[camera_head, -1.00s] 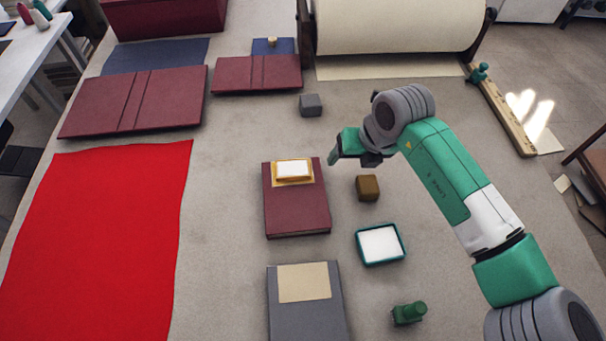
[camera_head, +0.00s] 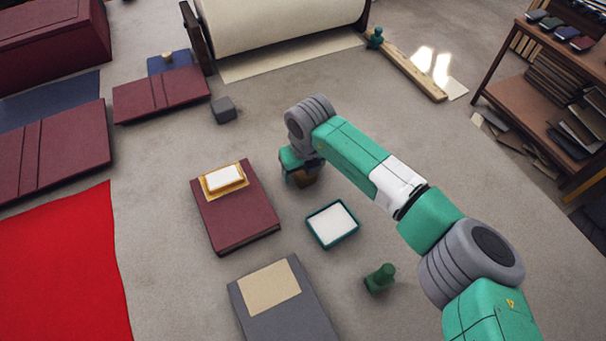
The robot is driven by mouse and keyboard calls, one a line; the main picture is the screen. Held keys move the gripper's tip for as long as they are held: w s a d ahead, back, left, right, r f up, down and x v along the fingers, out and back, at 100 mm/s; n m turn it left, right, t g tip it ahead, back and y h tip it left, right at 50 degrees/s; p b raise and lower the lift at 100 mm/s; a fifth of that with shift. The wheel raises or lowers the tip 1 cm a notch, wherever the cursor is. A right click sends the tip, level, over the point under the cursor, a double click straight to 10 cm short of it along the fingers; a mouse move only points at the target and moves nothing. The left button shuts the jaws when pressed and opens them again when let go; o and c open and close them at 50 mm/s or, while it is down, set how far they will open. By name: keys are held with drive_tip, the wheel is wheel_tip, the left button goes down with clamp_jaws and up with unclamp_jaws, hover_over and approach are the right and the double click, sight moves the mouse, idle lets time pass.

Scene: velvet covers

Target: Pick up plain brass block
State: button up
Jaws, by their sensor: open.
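The plain brass block (camera_head: 305,181), a small brown-gold cube, sits on the grey table, right of the maroon book and behind the white tray. My gripper (camera_head: 302,174) is open and right at the block, pointing down over it. The gripper and wrist hide the block's upper part and far side. I cannot tell whether the fingers are around it or touching it.
A maroon book (camera_head: 239,221) bears a gold-framed white block (camera_head: 223,179). A teal-rimmed tray (camera_head: 332,224), a green stamp-like piece (camera_head: 380,278) and a grey book (camera_head: 306,303) lie nearer. A grey block (camera_head: 223,110) stands behind.

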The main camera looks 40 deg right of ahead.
clamp_jaws()
idle(0.3)
drive_tip(key=shift+r, duration=0.1)
